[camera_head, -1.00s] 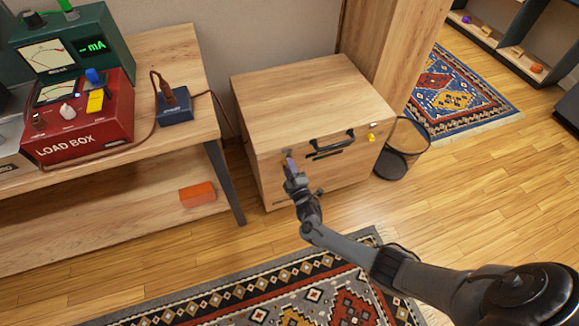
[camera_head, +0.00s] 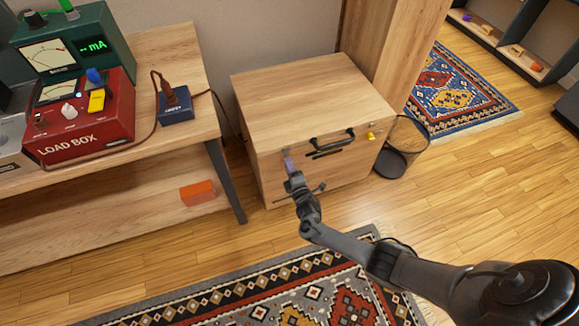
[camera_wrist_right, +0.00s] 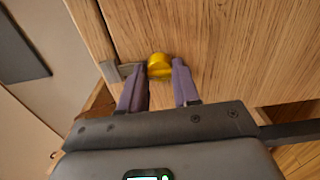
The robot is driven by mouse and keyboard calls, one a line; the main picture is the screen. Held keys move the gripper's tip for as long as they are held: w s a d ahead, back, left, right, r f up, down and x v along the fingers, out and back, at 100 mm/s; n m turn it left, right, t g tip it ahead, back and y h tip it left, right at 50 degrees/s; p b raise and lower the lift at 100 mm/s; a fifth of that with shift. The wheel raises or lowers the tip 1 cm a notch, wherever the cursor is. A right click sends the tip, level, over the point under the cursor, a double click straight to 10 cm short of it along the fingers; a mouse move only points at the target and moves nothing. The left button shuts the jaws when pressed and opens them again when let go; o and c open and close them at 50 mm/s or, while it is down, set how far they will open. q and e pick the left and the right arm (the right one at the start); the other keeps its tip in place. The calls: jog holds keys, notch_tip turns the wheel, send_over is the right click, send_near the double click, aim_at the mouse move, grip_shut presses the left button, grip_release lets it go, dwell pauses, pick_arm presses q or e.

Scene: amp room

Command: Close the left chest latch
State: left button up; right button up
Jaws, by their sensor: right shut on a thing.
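The wooden chest (camera_head: 300,105) stands on the floor with its lid down. My right gripper (camera_head: 288,161) is at the left end of its front face, at the left latch. In the right wrist view the latch's yellow knob (camera_wrist_right: 159,66) sits between the purple fingertips of my right gripper (camera_wrist_right: 162,70), which is shut on it. A grey metal latch plate (camera_wrist_right: 121,73) lies just left of the knob. In the head view the gripper hides the knob. The right latch (camera_head: 370,136) shows yellow at the front's right end. My left gripper is not in view.
A black handle (camera_head: 332,139) is on the chest's front between the latches. A wire waste bin (camera_head: 402,147) stands close to its right side. A workbench (camera_head: 185,55) with a red load box (camera_head: 82,122) is at left. The patterned rug (camera_head: 300,292) lies in front.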

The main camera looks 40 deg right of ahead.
jog(key=o, duration=1.1)
jog(key=shift+c, duration=0.2)
jog(key=shift+s, duration=0.1)
jog(key=p+v, duration=0.5)
jog(key=v, duration=0.5)
jog(key=shift+s, duration=0.35)
jog(key=shift+a, duration=0.15)
